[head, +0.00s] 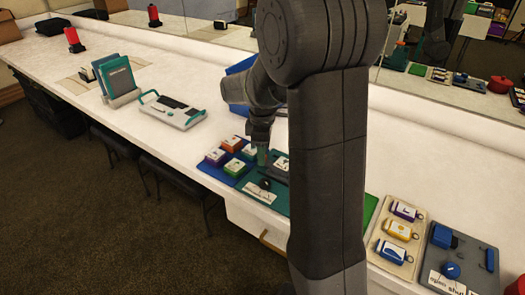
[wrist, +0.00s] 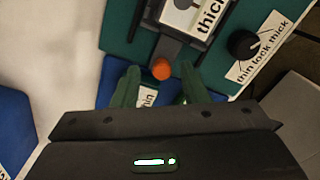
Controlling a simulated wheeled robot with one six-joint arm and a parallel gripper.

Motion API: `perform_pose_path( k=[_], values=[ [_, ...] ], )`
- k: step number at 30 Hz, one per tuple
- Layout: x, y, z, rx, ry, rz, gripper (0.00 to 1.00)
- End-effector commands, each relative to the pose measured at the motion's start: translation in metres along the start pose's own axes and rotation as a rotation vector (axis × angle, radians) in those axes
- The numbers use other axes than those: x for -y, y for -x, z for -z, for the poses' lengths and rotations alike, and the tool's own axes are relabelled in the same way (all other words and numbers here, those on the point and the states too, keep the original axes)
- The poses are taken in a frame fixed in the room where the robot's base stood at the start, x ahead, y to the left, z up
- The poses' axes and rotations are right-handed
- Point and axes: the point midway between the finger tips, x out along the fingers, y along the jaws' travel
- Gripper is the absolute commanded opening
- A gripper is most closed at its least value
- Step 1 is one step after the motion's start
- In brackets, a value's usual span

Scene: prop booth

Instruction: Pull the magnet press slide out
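A dark green board (wrist: 125,45) in the wrist view carries a grey slide bar (wrist: 175,50) with an orange knob (wrist: 162,69) on its near end. The bar runs to a block with a "thick" label (wrist: 208,15). A black dial (wrist: 243,44) sits right of it beside a "thin lock thick" label. My gripper (wrist: 161,78) has its two green fingers apart, one either side of the orange knob's near side, with a gap to each. A "thin" label shows between the fingers. In the head view my gripper (head: 262,157) is over the board (head: 275,202); my arm hides part of it.
A blue board (head: 213,170) with several small coloured boxes lies just left of the green board. A beige board (head: 393,240) with tagged items and a grey board (head: 470,262) lie right of my arm. A white and teal device (head: 171,111) stands farther left.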

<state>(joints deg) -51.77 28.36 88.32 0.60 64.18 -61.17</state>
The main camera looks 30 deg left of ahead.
Motion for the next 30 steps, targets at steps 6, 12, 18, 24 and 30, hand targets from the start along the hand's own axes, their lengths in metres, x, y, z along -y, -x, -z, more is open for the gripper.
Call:
perform_pose_path(
  k=[6,12,18,24,30],
  values=[
    [-0.001,0.03,0.0,-0.002,0.0,-0.004,0.4],
    [-0.001,0.077,0.001,-0.003,0.0,-0.005,0.4],
    [0.0,0.116,0.001,-0.002,0.0,-0.004,0.4],
    [-0.001,0.135,0.001,-0.002,0.001,-0.003,0.4],
    [0.0,0.138,0.001,-0.001,0.001,-0.001,0.4]
  ],
)
